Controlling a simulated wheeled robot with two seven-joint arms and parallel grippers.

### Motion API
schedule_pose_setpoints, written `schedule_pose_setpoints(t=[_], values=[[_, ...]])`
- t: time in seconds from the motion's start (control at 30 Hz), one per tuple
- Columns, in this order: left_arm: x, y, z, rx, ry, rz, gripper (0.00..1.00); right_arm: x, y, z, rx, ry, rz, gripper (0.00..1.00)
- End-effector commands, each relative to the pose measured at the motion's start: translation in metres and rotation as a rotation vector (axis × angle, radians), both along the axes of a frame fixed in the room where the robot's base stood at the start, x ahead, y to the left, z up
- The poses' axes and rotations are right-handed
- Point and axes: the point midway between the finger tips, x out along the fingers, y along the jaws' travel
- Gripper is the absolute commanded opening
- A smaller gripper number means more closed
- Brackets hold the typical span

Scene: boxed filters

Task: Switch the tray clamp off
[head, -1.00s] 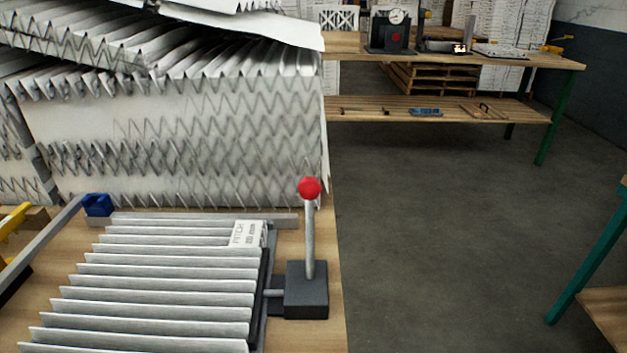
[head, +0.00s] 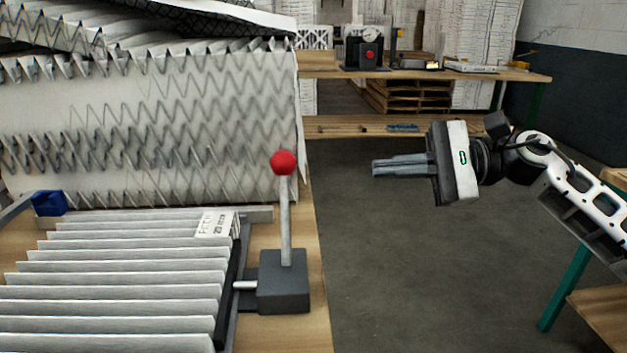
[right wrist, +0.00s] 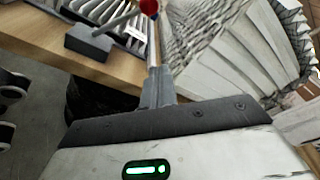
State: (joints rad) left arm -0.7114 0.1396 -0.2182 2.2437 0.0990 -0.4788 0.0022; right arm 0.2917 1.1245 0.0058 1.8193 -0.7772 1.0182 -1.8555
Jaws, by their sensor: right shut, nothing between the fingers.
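The tray clamp is a dark box (head: 284,283) with an upright grey lever (head: 285,225) and a red ball knob (head: 283,163). It stands at the right edge of the wooden table, joined by a short rod to the side of a tray of white pleated filter (head: 120,275). My right gripper (head: 375,168) is shut and empty, to the right of the knob and pointing left at about its height, apart from it. In the right wrist view the knob (right wrist: 149,6) shows just beyond the fingertips and the clamp box (right wrist: 88,42) at upper left. My left gripper is out of view.
A tall stack of pleated filters (head: 170,130) stands behind the tray. A blue block (head: 49,203) sits at the tray's back left corner. A far bench (head: 480,77) holds a dial gauge. Open floor lies right of the table.

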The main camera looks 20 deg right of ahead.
Motion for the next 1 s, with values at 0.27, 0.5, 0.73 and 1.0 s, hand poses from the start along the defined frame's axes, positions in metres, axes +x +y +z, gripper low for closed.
schedule_pose_setpoints(t=[0.27, 0.5, 0.73, 1.0], values=[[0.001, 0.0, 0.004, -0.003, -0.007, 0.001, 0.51, -0.001, -0.002, 0.001, -0.027, -0.022, 0.006, 0.0], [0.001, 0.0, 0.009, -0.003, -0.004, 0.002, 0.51, 0.004, 0.011, 0.003, -0.021, -0.021, 0.008, 0.0], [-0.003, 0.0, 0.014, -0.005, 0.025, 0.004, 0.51, 0.022, 0.052, 0.0, -0.019, -0.022, 0.011, 0.0], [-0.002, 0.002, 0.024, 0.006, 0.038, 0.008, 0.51, 0.034, 0.097, 0.0, -0.025, -0.023, 0.009, 0.0]])
